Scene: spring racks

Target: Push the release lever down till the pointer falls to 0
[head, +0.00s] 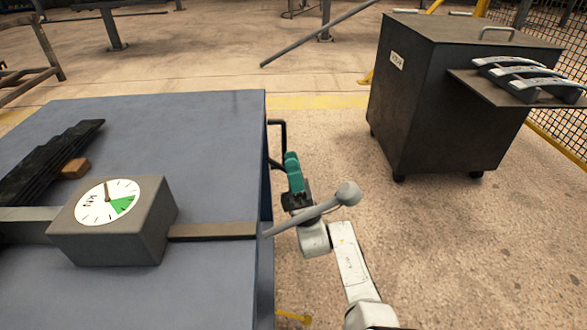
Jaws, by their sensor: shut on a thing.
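The release lever (325,206) is a grey rod with a round ball end, reaching out past the table's right edge and tilted up to the right. The gauge (110,201) is a white dial on a grey box, marked kN, with a green sector at lower right. Its pointer (106,190) stands near the top of the dial; the scale numbers are too small to read. My gripper (293,180) is beyond the lever, beside the table edge, shut on a teal piece (292,168). The lever hides part of my wrist. I cannot tell whether they touch.
A black bent handle (284,140) sticks out from the side of the blue-grey table (205,125), close to the teal piece. Black stacked leaves (50,160) and a small wooden block (76,168) lie at left. A dark wheeled cabinet (440,100) stands at back right. Floor between is clear.

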